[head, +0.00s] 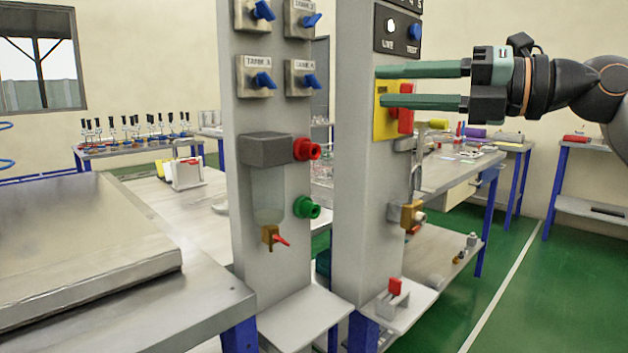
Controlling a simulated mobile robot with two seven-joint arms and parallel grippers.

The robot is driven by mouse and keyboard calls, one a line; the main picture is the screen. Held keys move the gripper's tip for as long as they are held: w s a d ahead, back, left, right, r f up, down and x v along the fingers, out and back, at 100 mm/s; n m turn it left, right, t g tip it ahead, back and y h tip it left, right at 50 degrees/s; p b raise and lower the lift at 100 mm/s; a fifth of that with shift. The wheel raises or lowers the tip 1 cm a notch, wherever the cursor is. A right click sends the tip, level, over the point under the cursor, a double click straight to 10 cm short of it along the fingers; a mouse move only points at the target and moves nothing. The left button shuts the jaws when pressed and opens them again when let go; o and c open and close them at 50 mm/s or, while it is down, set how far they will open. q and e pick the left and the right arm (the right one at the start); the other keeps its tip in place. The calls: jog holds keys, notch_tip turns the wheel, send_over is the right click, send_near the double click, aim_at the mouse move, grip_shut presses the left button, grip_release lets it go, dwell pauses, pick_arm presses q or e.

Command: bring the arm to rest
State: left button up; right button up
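My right gripper (380,87) is at the upper right, its arm coming in from the right edge. Its two long green fingers point left and stand apart, with nothing seen held between them. They cross in front of the right grey column (360,200). A yellow plate with a red switch handle (406,122) is on that column behind the fingers. The lower finger hides part of the handle, and I cannot tell whether they touch. My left gripper is not in view.
The left grey column (240,200) carries blue-handled tank valves (264,81), a red knob (307,149), a green knob (307,208) and a small tap (271,237). A metal tray (80,240) stands at left. Green floor (560,290) is open at lower right.

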jog(key=s+a+f+m+g+y, duration=0.1)
jog(key=s+a+f+m+y, duration=0.2)
jog(key=f, duration=0.8)
jog(key=s+a+f+m+y, duration=0.1)
jog(key=a+f+m+y, duration=0.4)
jog(key=f, duration=0.6)
jog(key=s+d+f+m+t+h, duration=0.35)
jog(key=f+m+h, duration=0.25)
jog(key=f+m, duration=0.25)
jog(key=s+d+f+m+t+h, duration=0.35)
jog(key=f+m+h, duration=0.25)
jog(key=f+m, duration=0.25)
jog(key=s+d+f+m+t+h, duration=0.3)
jog(key=d+f+m+t+h, duration=0.25)
jog(key=f, duration=0.45)
pick_arm(q)
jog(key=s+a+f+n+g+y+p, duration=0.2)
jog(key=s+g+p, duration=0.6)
jog(key=p, duration=1.4)
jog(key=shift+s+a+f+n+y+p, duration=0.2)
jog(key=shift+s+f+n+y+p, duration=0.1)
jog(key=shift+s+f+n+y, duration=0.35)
pick_arm(e)
jog(key=s+d+f+m+g+h, duration=0.1)
jog(key=s+f+m+g+h, duration=0.2)
jog(key=s+g, duration=0.6)
jog(key=shift+s+d+m+g+h, duration=0.35)
jog(key=shift+m+g+h, duration=0.25)
jog(key=shift+m, duration=0.35)
